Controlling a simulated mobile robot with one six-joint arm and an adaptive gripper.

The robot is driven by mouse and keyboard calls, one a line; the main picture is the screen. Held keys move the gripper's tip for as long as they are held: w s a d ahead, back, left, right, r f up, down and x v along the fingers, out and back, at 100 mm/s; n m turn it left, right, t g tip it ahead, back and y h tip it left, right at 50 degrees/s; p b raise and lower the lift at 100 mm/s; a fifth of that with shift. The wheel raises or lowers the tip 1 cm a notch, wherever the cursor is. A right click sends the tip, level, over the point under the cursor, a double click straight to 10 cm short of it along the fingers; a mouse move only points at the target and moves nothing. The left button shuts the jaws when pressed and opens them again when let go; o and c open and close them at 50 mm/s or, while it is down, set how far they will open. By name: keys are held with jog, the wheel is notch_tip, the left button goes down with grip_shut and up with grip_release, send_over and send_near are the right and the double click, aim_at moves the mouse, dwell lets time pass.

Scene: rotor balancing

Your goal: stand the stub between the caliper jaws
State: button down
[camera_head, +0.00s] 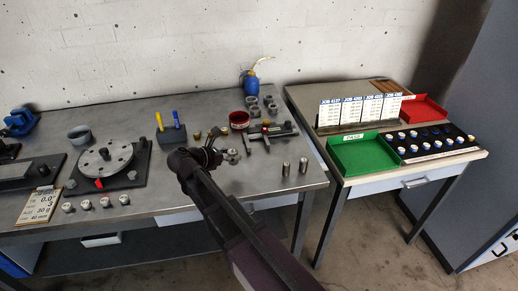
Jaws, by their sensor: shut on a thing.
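The caliper (283,130) lies near the right end of the grey bench, with its jaws pointing toward the front. My gripper (223,152) is over the bench, to the left of the caliper jaws (248,145) and apart from them. It is shut on a small silvery metal piece (233,156), which looks like the stub; the fingers and wrist partly hide it. At this size I cannot tell how far it is tilted or how high it is above the bench.
Two metal cylinders (286,168) stand at the bench's front right. A red bowl (239,120), a blue bottle (251,84) and several metal rings (270,104) are behind. A rotor disc (105,158) and a pen block (171,136) are left. A green tray (341,168) sits on the right-hand table.

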notch_tip(320, 180, up, 5)
jog(key=p, duration=0.5)
send_over(265, 141)
jog(key=s+a, duration=0.2)
jog(key=a, duration=0.1)
jog(key=shift+d+r, duration=0.1)
notch_tip(265, 141, down, 6)
jog(key=b, duration=0.6)
jog(key=shift+f, duration=0.2)
jog(key=shift+f+b, duration=1.85)
jog(key=shift+b, duration=0.25)
jog(key=shift+f, duration=0.1)
jog(key=shift+c, duration=1.3)
grip_release()
